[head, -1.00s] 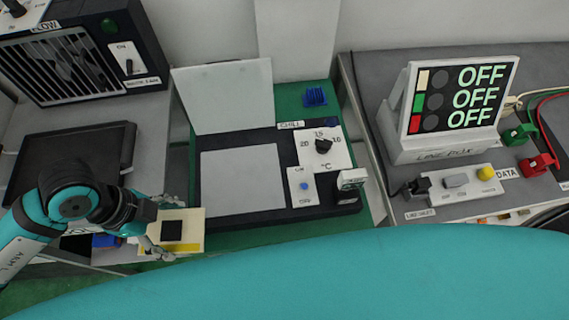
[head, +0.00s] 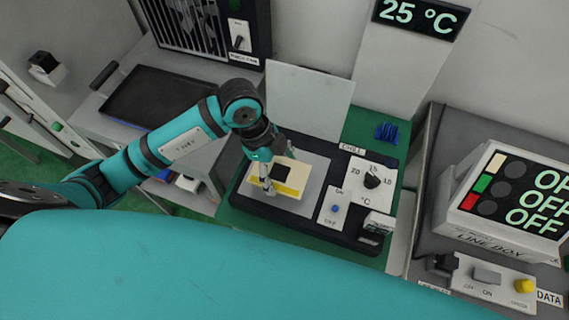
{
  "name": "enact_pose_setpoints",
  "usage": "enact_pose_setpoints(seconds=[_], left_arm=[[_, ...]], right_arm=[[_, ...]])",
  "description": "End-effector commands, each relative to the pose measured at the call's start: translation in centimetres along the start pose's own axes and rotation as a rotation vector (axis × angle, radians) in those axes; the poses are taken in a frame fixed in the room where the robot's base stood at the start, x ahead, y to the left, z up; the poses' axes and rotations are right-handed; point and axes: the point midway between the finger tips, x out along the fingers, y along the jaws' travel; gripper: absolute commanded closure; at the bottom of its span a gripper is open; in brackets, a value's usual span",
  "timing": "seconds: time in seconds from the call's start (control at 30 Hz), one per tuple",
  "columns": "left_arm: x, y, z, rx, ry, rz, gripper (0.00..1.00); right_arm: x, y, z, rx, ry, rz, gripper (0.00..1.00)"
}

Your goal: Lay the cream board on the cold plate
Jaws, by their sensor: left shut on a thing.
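My left gripper (head: 268,181) is shut on the board's left edge. I cannot tell whether the board touches the plate or is a little above it. The cold plate sits in a dark CHILL unit (head: 295,223) with a raised pale lid (head: 308,100) behind it. My right gripper is not in view.
The unit's dial (head: 371,181) and blue switch (head: 335,209) are right of the plate. A dark tray (head: 160,97) and a fan box (head: 205,30) are at the left. A line box (head: 505,195) stands at the right. A display (head: 420,14) reads 25 °C.

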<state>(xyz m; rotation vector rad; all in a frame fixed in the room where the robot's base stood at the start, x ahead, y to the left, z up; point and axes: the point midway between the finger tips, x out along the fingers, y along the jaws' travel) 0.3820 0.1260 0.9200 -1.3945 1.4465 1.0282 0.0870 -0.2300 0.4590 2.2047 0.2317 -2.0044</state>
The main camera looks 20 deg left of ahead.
Motion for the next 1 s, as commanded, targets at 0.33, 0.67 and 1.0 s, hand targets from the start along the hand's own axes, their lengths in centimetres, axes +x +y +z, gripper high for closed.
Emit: enact_pose_setpoints(seconds=[0.33,0.67,1.0], left_arm=[[1.6,-2.5,-0.1,-0.002,-0.001,0.005,0.52],[3.8,-2.5,0.6,0.000,0.000,-0.001,0.52],[4.0,-2.5,0.6,0.000,0.000,0.000,0.03]], right_arm=[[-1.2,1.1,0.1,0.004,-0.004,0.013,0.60],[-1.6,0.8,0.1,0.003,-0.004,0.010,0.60],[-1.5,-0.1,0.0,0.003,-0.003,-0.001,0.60]])
